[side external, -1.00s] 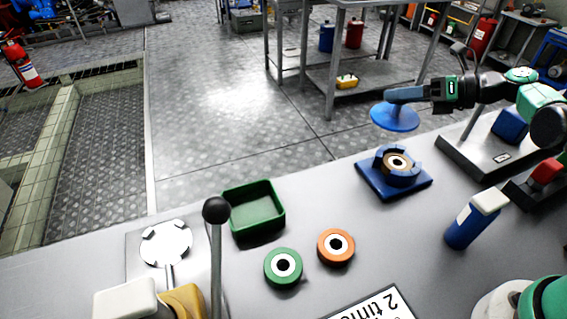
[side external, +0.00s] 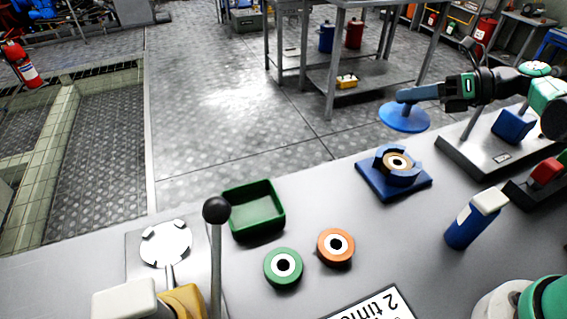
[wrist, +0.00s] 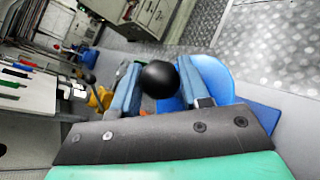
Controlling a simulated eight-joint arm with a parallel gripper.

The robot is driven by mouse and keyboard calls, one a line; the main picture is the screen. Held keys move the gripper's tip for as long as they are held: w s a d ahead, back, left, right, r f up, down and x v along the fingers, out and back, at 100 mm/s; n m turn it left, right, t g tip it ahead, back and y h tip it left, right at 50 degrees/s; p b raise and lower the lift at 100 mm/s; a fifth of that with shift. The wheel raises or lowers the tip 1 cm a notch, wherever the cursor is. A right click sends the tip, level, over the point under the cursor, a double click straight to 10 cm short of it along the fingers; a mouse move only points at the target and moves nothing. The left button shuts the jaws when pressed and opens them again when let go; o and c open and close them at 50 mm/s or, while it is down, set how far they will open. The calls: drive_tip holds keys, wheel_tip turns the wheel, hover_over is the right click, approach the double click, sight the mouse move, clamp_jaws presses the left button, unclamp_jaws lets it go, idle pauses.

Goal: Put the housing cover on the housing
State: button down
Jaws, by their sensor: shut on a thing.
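The housing (side external: 372,181) is a blue square base with a raised, notched blue ring, on the bench. A brown ring with a pale centre sits inside it. The housing cover (side external: 404,117) is a round blue disc held in the air above and behind the housing, apart from it. My gripper (side external: 405,95) is shut on the cover's stem at the top. In the wrist view a black ball knob (wrist: 160,78) sits between my blue fingers, with the blue disc (wrist: 222,78) behind them. The fingers hide part of the disc.
A green tray (side external: 276,226), a green ring (side external: 270,267) and an orange ring (side external: 336,260) are on the bench. A blue bottle (side external: 464,228) stands right of the housing. A lever with a black knob (side external: 216,210) rises at front left.

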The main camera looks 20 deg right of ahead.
drive_tip(key=shift+s+d+f+n+g+y, duration=0.2)
drive_tip(key=shift+s+f+n+g+y, duration=0.15)
drive_tip(key=shift+s+f+n, duration=0.1)
drive_tip(key=shift+s+d+f+n+g+y, duration=0.15)
drive_tip(key=shift+s+f+n+g+y, duration=0.2)
drive_tip(key=shift+s+f, duration=0.1)
drive_tip(key=shift+f, duration=0.1)
drive_tip(key=shift+f, duration=2.45)
drive_tip(key=shift+f, duration=0.15)
idle(1.1)
